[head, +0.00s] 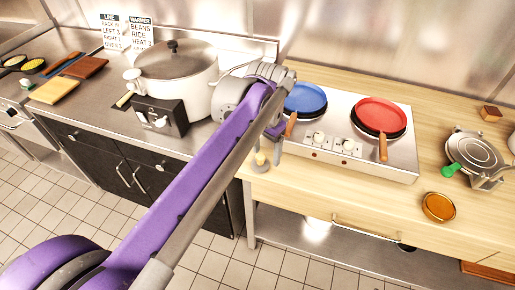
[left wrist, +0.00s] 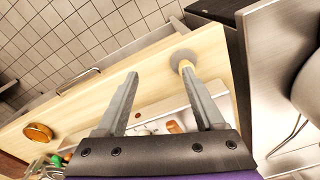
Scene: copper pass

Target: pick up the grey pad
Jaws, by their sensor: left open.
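A round grey pad (head: 261,167) with a pale yellow knob lies at the left end of the wooden counter, near its front edge. In the left wrist view the grey pad (left wrist: 184,54) shows just beyond the tip of one finger, which overlaps the knob in the picture. My left gripper (head: 273,146) is open and empty, pointing down over the counter beside the pad. In the left wrist view its fingers (left wrist: 158,71) are spread apart, with bare wood between the tips. I cannot tell whether a finger touches the knob. My right gripper is not in view.
A hob (head: 345,160) with a blue pan (head: 306,98) and a red pan (head: 380,114) stands behind the pad. A large pot cooker (head: 176,75) stands to the left. An amber dish (head: 438,207) and a waffle iron (head: 474,150) are at the right. The wood before the hob is clear.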

